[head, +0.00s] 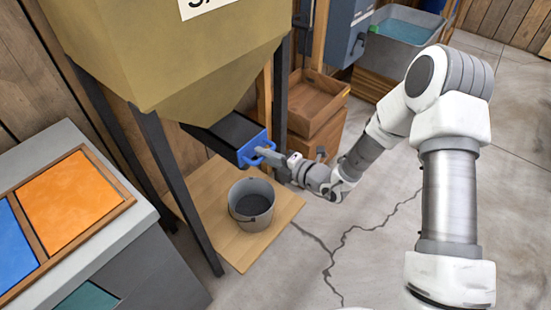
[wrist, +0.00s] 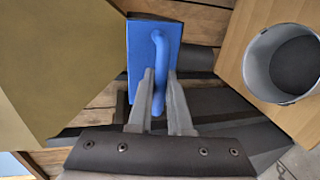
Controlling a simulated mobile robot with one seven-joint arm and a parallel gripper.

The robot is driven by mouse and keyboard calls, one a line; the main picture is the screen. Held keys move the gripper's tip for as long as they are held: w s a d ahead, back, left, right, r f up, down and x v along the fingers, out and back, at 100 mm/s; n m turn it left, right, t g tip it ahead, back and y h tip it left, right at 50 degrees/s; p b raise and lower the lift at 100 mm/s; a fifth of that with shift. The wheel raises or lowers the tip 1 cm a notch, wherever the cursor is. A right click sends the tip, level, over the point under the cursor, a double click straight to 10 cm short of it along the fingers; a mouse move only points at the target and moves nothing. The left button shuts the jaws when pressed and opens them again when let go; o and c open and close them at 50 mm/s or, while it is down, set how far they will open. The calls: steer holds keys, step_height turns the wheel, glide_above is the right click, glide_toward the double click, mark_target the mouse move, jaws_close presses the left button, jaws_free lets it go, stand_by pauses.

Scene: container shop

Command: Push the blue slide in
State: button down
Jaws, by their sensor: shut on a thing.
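The blue slide (head: 249,148) has a blue front plate and a looped blue handle. A dark flat body behind the plate reaches back under the tan hopper (head: 165,50). My gripper (head: 278,160) is at the front of the slide, shut on its handle. In the wrist view the blue plate (wrist: 139,55) stands upright in the picture, and the two fingers of my gripper (wrist: 160,82) close around the lower part of the blue handle (wrist: 159,48). How far the slide goes into the hopper is hidden.
A grey bucket (head: 251,204) with dark contents stands on a wooden board (head: 232,243) below the slide. Dark hopper legs (head: 184,190) stand at its sides. A wooden crate (head: 318,98) is behind. The concrete floor (head: 380,235) at right is mostly clear.

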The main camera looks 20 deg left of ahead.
steer(key=shift+a+r, duration=0.15)
steer(key=shift+a, duration=0.05)
steer(key=c, duration=0.8)
jaws_free()
steer(key=shift+w, duration=0.1)
steer(key=shift+c, duration=0.2)
steer(key=shift+d, duration=0.1)
steer(key=p+v, duration=0.4)
steer(key=v, duration=1.3)
